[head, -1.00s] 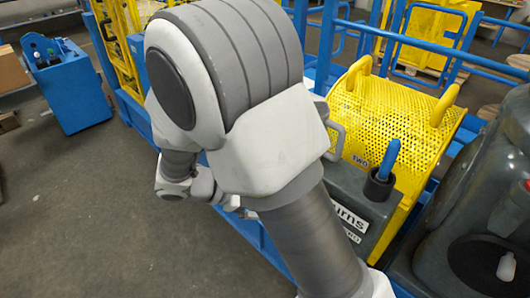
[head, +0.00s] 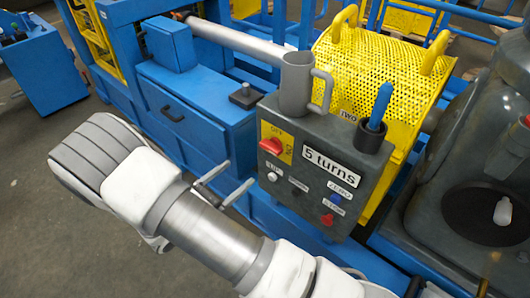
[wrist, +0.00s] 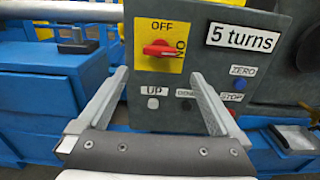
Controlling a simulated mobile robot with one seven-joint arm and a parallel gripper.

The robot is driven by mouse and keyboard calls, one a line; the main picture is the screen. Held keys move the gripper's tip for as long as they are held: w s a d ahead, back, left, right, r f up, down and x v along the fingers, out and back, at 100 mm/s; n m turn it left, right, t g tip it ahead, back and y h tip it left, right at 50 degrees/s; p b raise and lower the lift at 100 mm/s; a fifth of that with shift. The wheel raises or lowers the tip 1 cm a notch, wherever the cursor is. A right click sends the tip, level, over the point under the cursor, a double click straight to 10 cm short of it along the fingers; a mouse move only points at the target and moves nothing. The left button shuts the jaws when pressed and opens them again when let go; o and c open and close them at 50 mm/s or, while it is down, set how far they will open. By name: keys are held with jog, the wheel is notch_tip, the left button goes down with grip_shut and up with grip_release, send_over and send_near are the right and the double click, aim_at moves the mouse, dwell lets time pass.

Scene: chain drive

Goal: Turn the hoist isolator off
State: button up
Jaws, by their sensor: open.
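The hoist isolator is a red rotary knob (head: 270,146) on a yellow plate on the front of a grey control box (head: 340,135). It also shows in the wrist view (wrist: 157,48). OFF is printed above the knob and ON, sideways, at its right. The knob's grip lies roughly horizontal, in line with ON. My gripper (head: 241,172) is open and empty in front of the box, to the lower left of the knob in the head view. In the wrist view the fingertips of my gripper (wrist: 160,73) lie apart, just below the knob on either side.
Below the isolator are a white UP button (wrist: 153,103), a dark button (wrist: 187,104), a blue ZERO button (wrist: 240,84) and a red STOP button (head: 327,220). A "5 turns" sign (wrist: 243,38) is to the right. Blue cabinets (head: 195,125) stand left of the box.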

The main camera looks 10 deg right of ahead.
aim_at(268, 149)
jog(key=b+x, duration=0.1)
jog(key=x, duration=1.1)
jog(key=shift+w+d+b, duration=0.15)
jog(key=shift+d+b, duration=0.15)
jog(key=shift+b, duration=0.1)
jog(key=c, duration=1.1)
jog(key=shift+o, duration=0.2)
